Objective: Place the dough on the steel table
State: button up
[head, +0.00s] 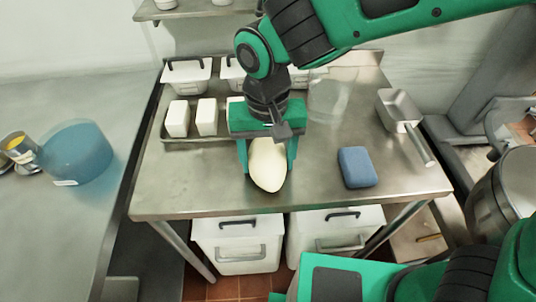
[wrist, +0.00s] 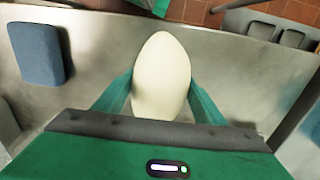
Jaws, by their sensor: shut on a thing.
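The pale cream dough (head: 267,166) is an egg-shaped lump between the fingers of my gripper (head: 268,160). It also shows in the wrist view (wrist: 162,75), with a green finger on each side of it. My gripper is shut on the dough and points down over the steel table (head: 210,195), near the middle of its front half. Whether the dough touches the tabletop or hangs just above it, I cannot tell. Part of the dough's back end is hidden by the gripper.
A blue block (head: 357,167) lies right of the dough, and a metal scoop (head: 400,112) lies behind it. White blocks (head: 178,118) sit on a tray at the back left. A clear container (head: 332,95) stands behind my gripper. The front left tabletop is free.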

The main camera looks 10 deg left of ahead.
aim_at(268, 150)
jog(key=o, duration=1.8)
jog(key=shift+f, duration=0.1)
jog(key=shift+o, duration=0.2)
notch_tip(268, 150, up, 12)
jog(key=shift+r, duration=0.15)
jog(key=w+d+f+m, duration=0.1)
jog(key=w+d+m, duration=0.15)
jog(key=d, duration=1.15)
jog(key=w+d+f+m, duration=0.15)
jog(key=w+d, duration=0.25)
jog(key=d, duration=1.1)
jog(key=s+d+f+m, duration=0.2)
jog(key=s+d, duration=0.4)
jog(key=d, duration=0.3)
jog(key=s+d+f+m, duration=0.3)
jog(key=s+d, duration=0.4)
jog(key=d, duration=0.2)
